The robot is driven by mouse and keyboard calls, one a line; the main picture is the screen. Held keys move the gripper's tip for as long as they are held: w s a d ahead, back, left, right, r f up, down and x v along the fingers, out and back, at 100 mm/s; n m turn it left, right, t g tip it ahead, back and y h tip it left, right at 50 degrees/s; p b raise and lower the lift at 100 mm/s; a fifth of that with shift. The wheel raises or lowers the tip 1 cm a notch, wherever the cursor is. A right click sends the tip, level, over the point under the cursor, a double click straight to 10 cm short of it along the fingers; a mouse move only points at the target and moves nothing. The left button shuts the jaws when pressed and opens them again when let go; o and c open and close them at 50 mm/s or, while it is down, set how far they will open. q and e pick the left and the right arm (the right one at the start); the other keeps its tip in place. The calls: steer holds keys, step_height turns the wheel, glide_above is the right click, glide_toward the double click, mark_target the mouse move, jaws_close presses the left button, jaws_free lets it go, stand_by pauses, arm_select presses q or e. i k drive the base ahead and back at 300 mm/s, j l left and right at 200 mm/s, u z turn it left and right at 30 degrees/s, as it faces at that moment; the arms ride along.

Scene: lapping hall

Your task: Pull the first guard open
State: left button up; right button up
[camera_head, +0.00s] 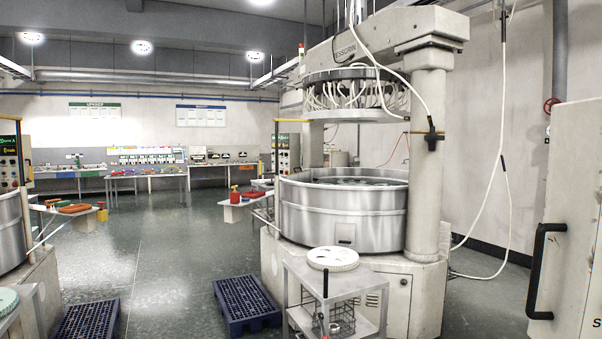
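A large lapping machine stands right of centre. A round metal guard wall (345,215) rings its table and looks closed all round on the side I see; I cannot tell whether this is the guard the task names. A pale panel (580,200) with a black D-shaped handle (543,270) stands close at the right edge, cut off by the frame. Part of a second round metal wall (10,232) shows at the left edge. Neither of my grippers is in view, and nothing is seen touching the guard or the handle.
A small metal cart (350,290) with a white round disc (333,258) stands before the machine. Blue pallets (245,303) (88,325) lie on the floor. Workbenches (148,182) line the back wall.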

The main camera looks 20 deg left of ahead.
mark_target(304, 176)
steer(key=i, duration=0.35)
steer(key=i+j+u, duration=0.25)
steer(key=i+u, duration=0.65)
steer(key=i, duration=0.15)
steer(key=i+l+u, duration=0.15)
steer(key=i+u, duration=0.3)
steer(key=i, duration=1.15)
steer(key=i+u, duration=0.1)
steer(key=i, duration=1.05)
steer(key=i+l, duration=0.15)
steer(key=i, duration=2)
steer(key=i+z, duration=0.1)
steer(key=i, duration=0.9)
steer(key=i+j, duration=0.1)
steer(key=i, duration=1.9)
steer(key=i+j+z, duration=0.1)
steer(key=i, duration=0.9)
steer(key=i+l+z, duration=0.1)
steer(key=i+z, duration=0.65)
steer(key=i+j+z, duration=0.1)
steer(key=i+z, duration=0.3)
steer(key=i+j+z, duration=0.2)
steer(key=z, duration=0.2)
steer(key=i, duration=0.1)
